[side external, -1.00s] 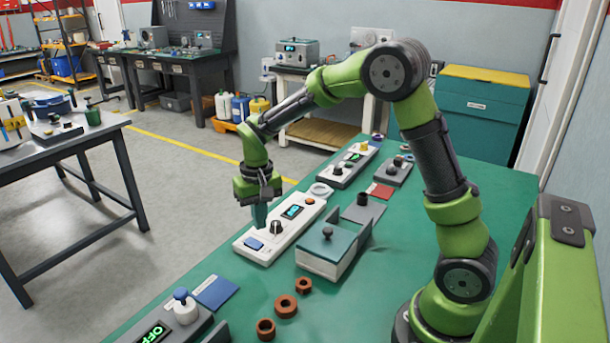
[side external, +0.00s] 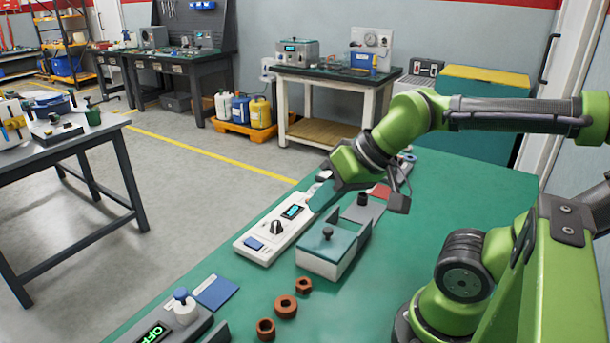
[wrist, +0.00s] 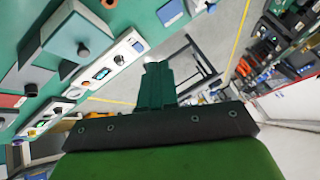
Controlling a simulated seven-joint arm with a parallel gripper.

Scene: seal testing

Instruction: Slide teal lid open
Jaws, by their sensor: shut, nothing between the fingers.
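The teal lid (side external: 320,248) lies on top of a white box (side external: 316,268) on the green bench, with a dark round knob (side external: 328,232) standing on it. My gripper (side external: 316,204) is shut and empty, with teal fingers, above the bench behind and slightly left of the box. It is apart from the lid and knob. Its shut fingers show in the wrist view (wrist: 155,80).
A white panel (side external: 262,242) with a display, knob and blue button lies left of the box. Brown rings (side external: 286,306) lie in front of it. A blue card (side external: 217,292) and a grey device (side external: 165,330) are at the front left. Bench room right of the box is clear.

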